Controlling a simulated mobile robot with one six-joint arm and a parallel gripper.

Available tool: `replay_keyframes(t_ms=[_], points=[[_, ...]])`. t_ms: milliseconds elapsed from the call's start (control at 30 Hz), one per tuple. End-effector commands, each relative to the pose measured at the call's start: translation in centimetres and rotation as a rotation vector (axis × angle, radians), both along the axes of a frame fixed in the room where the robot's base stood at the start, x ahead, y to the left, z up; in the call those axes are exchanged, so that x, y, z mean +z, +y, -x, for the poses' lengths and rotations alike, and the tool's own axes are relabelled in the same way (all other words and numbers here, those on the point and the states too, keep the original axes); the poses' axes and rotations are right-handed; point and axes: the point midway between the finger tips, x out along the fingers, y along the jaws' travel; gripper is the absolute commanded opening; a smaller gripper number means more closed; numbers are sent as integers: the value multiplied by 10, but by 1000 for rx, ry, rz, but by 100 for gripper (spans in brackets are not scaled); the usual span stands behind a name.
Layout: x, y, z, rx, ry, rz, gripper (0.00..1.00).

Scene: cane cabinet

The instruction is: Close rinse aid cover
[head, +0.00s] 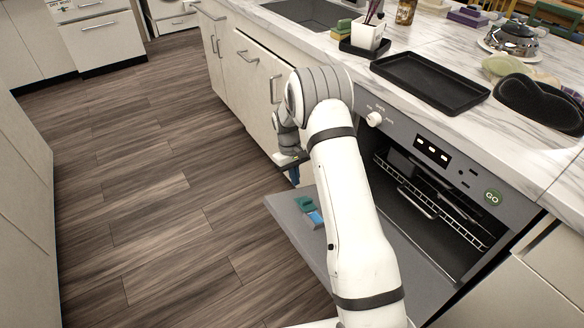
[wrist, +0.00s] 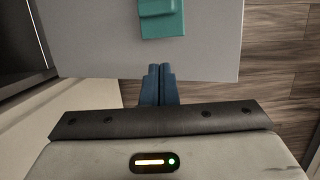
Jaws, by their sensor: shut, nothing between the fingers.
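The dishwasher door (head: 345,245) hangs open and lies nearly flat, its grey inner face upward. A teal piece (head: 305,203) and a blue piece (head: 315,217) sit close together on that face. Which of them is the rinse aid cover, and how far it is open, I cannot tell. In the wrist view, the teal piece (wrist: 162,20) shows at the top on the grey door (wrist: 100,40), beyond my fingertips and apart from them. My gripper (wrist: 158,70) is shut and empty, its blue fingers together. In the head view my gripper (head: 294,175) is near the door's far side edge.
The dishwasher interior (head: 425,195) with its racks is open on the right. Cabinets with handles (head: 245,85) stand beyond my arm. The marble counter (head: 540,140) above carries a black tray (head: 430,80) and other items. The wooden floor (head: 150,190) on the left is clear.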

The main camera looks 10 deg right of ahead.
Motion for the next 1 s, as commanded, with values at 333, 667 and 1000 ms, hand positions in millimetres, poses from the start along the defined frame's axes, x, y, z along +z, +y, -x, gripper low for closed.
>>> replay_keyframes(t_ms=[333, 667, 1000], points=[[-20, -14, 34, -1, -1, 0, 0], [-20, -17, 42, 1, -1, 0, 0], [-19, -27, 53, -2, 0, 0, 0]])
